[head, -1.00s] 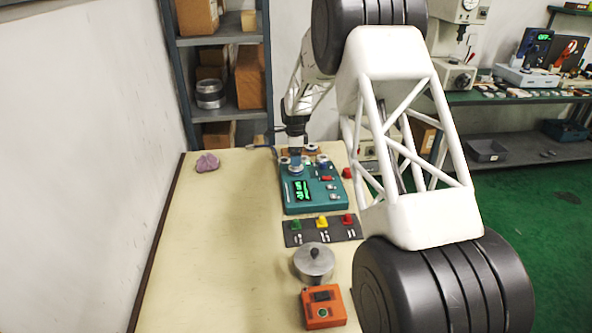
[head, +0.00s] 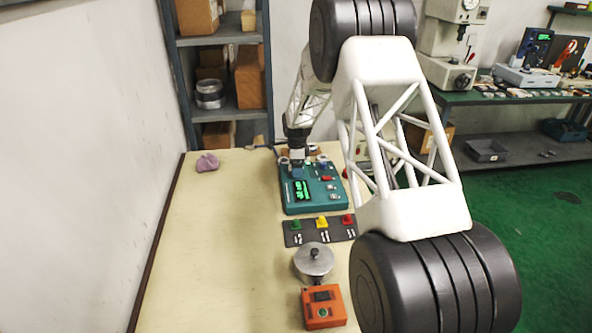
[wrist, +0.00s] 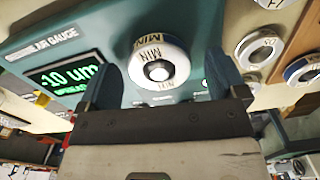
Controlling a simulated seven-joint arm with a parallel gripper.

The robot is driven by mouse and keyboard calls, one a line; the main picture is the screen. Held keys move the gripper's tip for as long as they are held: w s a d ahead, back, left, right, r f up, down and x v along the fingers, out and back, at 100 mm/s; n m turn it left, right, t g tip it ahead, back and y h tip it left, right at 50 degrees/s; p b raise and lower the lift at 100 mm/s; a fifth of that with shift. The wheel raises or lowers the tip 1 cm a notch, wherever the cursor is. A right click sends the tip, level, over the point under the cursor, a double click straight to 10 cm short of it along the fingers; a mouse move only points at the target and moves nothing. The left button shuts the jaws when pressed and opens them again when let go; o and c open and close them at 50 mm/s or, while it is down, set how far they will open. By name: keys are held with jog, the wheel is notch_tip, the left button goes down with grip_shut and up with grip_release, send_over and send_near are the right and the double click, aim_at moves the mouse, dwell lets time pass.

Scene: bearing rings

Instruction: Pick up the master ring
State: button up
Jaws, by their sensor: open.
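A silver-white ring marked MIN (wrist: 174,62), which appears to be the master ring, sits on the teal bore gauge (wrist: 60,30), around a round post. My gripper (wrist: 163,60) is open, with one blue finger to each side of this ring. I cannot tell whether the fingers touch it. In the head view my gripper (head: 297,168) is low over the back left of the gauge (head: 330,200), and the ring is not clear there. The gauge's green display (wrist: 66,78) reads about 10 µm.
Several other rings (wrist: 258,48) lie to the right in the wrist view, some by a brown board (wrist: 295,40). In the head view, a dark panel with coloured cones (head: 321,231), a lidded metal pot (head: 314,262) and an orange box (head: 323,307) stand nearer.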

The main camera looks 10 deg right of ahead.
dwell(0.3)
jog(key=c, duration=1.3)
jog(key=shift+o, duration=0.2)
jog(key=shift+r, duration=0.1)
jog(key=shift+r, duration=0.7)
notch_tip(320, 180, up, 2)
jog(key=shift+r, duration=0.15)
jog(key=s, duration=1)
jog(key=s+r, duration=0.1)
jog(key=s, duration=0.5)
jog(key=shift+d+r, duration=0.1)
jog(key=shift+d, duration=0.25)
jog(key=shift+w, duration=0.15)
